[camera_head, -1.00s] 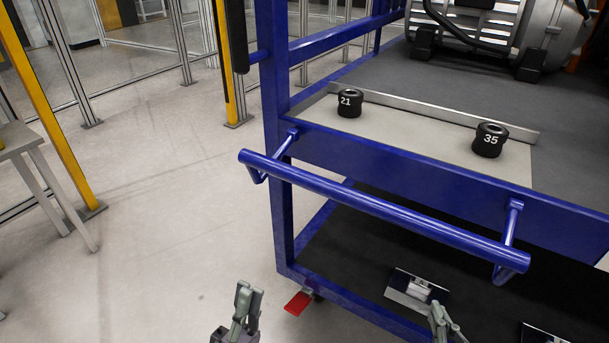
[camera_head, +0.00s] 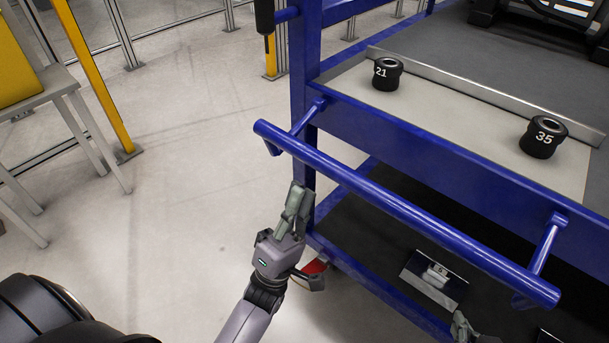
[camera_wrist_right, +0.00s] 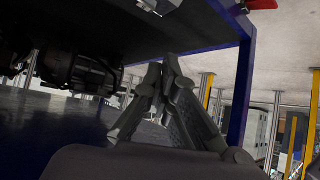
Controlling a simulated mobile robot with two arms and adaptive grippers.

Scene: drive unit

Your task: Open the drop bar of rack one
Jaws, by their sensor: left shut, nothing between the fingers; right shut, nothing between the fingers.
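The blue rack (camera_head: 430,160) fills the right of the head view. A blue horizontal bar (camera_head: 400,208) stands out from its front on two angled brackets; I cannot tell whether this is the drop bar. My left gripper (camera_head: 298,190) is shut and empty. It points upward, just below the bar's left part in the picture, with a visible gap to it. My right gripper (camera_head: 460,318) is at the bottom edge, below the bar and in front of the lower shelf, mostly cut off. In the right wrist view its fingers (camera_wrist_right: 165,65) are closed together with nothing between them.
Two black cylinders marked 21 (camera_head: 387,75) and 35 (camera_head: 543,138) stand on the rack's upper tray. A metal plate (camera_head: 434,277) lies on the dark lower shelf. A grey table (camera_head: 40,95) stands at left. The floor between is clear.

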